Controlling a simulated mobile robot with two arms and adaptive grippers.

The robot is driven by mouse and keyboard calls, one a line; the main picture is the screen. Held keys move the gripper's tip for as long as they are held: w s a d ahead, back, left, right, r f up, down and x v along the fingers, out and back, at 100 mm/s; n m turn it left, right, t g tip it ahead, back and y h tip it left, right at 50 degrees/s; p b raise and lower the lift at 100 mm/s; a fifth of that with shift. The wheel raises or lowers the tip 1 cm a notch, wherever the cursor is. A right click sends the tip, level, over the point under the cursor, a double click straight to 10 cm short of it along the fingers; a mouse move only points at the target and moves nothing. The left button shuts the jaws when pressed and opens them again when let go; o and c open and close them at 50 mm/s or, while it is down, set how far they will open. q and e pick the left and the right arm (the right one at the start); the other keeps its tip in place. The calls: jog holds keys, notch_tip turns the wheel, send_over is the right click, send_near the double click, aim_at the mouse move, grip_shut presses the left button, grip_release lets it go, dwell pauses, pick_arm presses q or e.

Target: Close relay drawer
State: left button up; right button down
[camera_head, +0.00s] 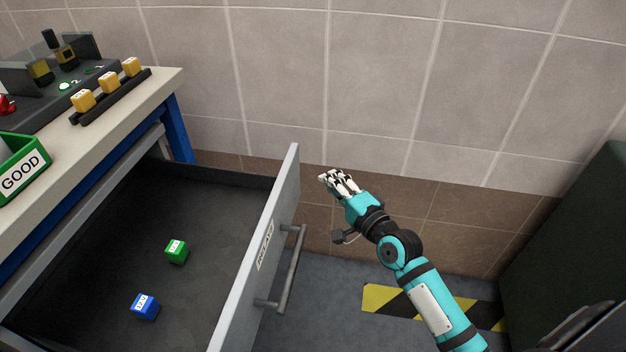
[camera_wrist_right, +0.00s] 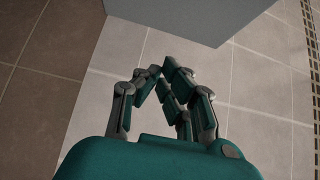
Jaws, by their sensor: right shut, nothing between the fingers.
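The relay drawer (camera_head: 240,280) is pulled out from under the workbench, with its grey front panel facing right. The panel carries a RELAY label and a bar handle (camera_head: 292,268). A green cube (camera_head: 177,251) and a blue cube (camera_head: 145,306) lie on the drawer floor. My right gripper (camera_head: 329,177) is shut and empty, just right of the panel's far end and apart from the handle. In the right wrist view its fingers (camera_wrist_right: 160,78) are together, with a plain grey surface beyond them. My left gripper is out of view.
The workbench top (camera_head: 150,85) holds a green GOOD bin (camera_head: 22,168) and a black rail with several yellow blocks (camera_head: 109,83). A tiled wall stands behind. A dark cabinet (camera_head: 580,240) stands at the right. Floor between drawer and cabinet is clear, with yellow-black tape (camera_head: 378,300).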

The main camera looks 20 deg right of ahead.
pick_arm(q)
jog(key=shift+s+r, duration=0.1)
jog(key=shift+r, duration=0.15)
pick_arm(e)
jog(key=shift+w+a, duration=0.7)
jog(key=shift+a, duration=0.2)
jog(key=shift+w+a, duration=0.7)
jog(key=shift+a, duration=0.15)
